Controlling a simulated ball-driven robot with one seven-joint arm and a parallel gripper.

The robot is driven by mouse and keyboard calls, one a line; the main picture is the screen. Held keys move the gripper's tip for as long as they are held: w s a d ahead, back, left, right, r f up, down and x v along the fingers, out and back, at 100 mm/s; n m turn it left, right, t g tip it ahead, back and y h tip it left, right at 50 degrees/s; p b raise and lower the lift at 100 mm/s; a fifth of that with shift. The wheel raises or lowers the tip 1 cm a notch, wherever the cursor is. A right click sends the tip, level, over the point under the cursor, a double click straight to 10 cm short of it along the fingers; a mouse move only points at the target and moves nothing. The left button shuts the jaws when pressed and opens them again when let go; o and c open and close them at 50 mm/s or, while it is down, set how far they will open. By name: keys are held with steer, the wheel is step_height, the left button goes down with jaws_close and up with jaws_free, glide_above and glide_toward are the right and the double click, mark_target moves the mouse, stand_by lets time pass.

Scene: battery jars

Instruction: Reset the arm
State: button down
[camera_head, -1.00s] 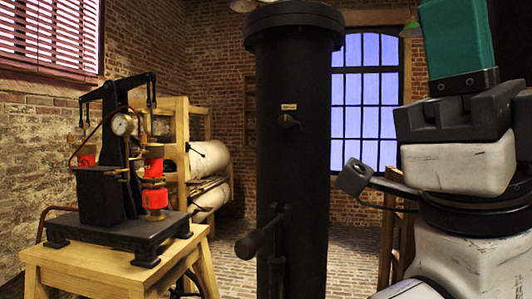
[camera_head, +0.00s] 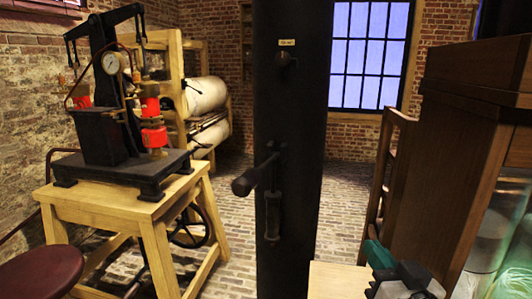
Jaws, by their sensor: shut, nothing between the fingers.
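My gripper (camera_head: 377,256) shows small at the bottom right, with teal fingers on a black body and a white wrist below it. The fingers are together and nothing shows between them. It is low, beside a pale wooden surface (camera_head: 335,281) and in front of the dark wooden cabinet. The rest of my arm is cut off by the lower edge of the view.
A black column (camera_head: 290,130) with a lever stands in the middle. A dark wooden cabinet (camera_head: 450,170) with greenish glass (camera_head: 505,240) fills the right. A wooden stand (camera_head: 165,205) bearing a black press (camera_head: 110,150) is left, near a red stool (camera_head: 40,273). Brick floor lies between.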

steer(key=s+d+f+g+h+p, duration=0.1)
steer(key=s+d+f+g, duration=0.2)
steer(key=f, duration=0.4)
steer(key=s+f+g, duration=0.3)
steer(key=s+f, duration=0.2)
steer(key=f, duration=0.2)
steer(key=s+d+f+g+h+p, duration=0.1)
steer(key=s+d+f+g, duration=0.1)
steer(key=s+f+g, duration=0.3)
steer(key=s+d+f+g, duration=0.1)
steer(key=s+f+g, duration=0.2)
steer(key=s+f, duration=0.3)
steer(key=s+d+f+g+p, duration=0.1)
steer(key=s+f, duration=0.4)
steer(key=s, duration=0.8)
steer(key=shift+s+d+f+g, duration=0.4)
steer(key=shift+d+g, duration=0.15)
steer(key=shift+g, duration=0.45)
steer(key=shift+w, duration=0.1)
